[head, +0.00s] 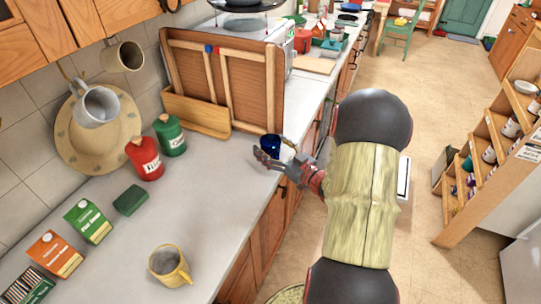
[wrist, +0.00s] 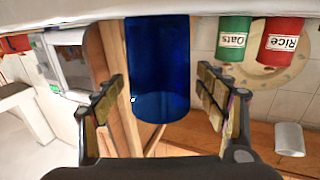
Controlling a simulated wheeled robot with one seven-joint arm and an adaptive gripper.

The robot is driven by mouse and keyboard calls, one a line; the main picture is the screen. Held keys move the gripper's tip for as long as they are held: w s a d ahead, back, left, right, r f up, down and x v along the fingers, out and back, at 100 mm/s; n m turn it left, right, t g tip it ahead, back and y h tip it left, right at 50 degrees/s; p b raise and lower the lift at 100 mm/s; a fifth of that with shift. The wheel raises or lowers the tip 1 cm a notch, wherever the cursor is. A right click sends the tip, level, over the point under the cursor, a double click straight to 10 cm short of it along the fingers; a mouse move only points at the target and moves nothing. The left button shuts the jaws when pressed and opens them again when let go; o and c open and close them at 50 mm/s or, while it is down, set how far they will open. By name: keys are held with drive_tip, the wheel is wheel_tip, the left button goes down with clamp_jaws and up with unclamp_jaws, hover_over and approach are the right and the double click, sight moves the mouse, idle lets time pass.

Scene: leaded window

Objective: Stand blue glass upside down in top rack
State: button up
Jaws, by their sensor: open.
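The blue glass (head: 270,146) stands on the counter near its front edge, by the wooden panel. In the wrist view, which is upside down, the dark blue glass (wrist: 158,65) lies between the two spread fingers. My gripper (head: 278,157) is beside the glass at the counter edge, and it also shows in the wrist view (wrist: 161,88) with its fingers open. A gap shows on both sides of the glass, so the fingers do not appear to touch it. I cannot make out the top rack in either view; my arm hides part of the floor area.
The wooden panel (head: 235,85) stands close behind the glass. A red canister (head: 145,158) and a green canister (head: 170,135) stand to the left. A yellow mug (head: 169,266) is near the front counter edge. The counter between them is clear. Stepped wooden shelves (head: 490,150) stand at the right.

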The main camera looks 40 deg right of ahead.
drive_tip(key=shift+c, duration=0.2)
drive_tip(key=c, duration=1.4)
drive_tip(key=shift+c, duration=0.4)
drive_tip(key=shift+r, duration=0.15)
drive_tip(key=shift+c, duration=0.3)
